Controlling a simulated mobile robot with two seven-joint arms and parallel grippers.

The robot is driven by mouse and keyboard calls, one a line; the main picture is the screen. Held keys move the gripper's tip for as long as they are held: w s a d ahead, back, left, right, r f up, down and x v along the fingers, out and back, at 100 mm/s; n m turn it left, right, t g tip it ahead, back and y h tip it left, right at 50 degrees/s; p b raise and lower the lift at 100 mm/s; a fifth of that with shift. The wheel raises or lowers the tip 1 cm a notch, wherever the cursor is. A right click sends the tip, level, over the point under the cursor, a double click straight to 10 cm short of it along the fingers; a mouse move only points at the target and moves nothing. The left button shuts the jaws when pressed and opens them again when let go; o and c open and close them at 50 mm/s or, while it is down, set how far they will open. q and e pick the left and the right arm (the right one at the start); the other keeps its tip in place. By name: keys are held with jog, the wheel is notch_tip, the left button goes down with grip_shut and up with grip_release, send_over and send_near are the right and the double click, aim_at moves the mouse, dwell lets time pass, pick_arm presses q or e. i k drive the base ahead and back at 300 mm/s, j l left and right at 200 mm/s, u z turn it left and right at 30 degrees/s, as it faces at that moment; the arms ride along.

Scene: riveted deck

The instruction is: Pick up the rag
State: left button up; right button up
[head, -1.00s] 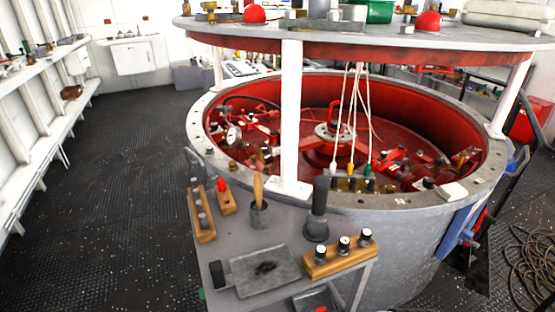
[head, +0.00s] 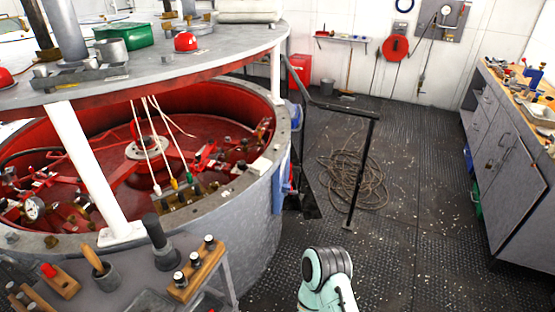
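I cannot make out a rag for certain. A blue, cloth-like piece (head: 284,178) hangs against the right outer side of the big round drum (head: 235,215); it is too small to tell whether it is a rag. A small white item (head: 262,165) lies on the drum's rim; its kind is unclear. One of my arm's teal and white links shows at the bottom, right of the drum. Neither of my grippers is in view.
A black railing (head: 358,170) stands right of the drum, with coiled rope (head: 352,180) on the floor beside it. A grey workbench (head: 500,160) with cluttered top stands at the right. The deck between is open. A small tool stand (head: 225,275) adjoins the drum.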

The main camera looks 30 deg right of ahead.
aim_at(261, 165)
jog(key=z, duration=1.05)
jog(key=u, duration=1)
jog(key=i+l+u, duration=0.25)
jog(key=l, duration=0.4)
jog(key=l+u, duration=0.2)
jog(key=l, duration=0.4)
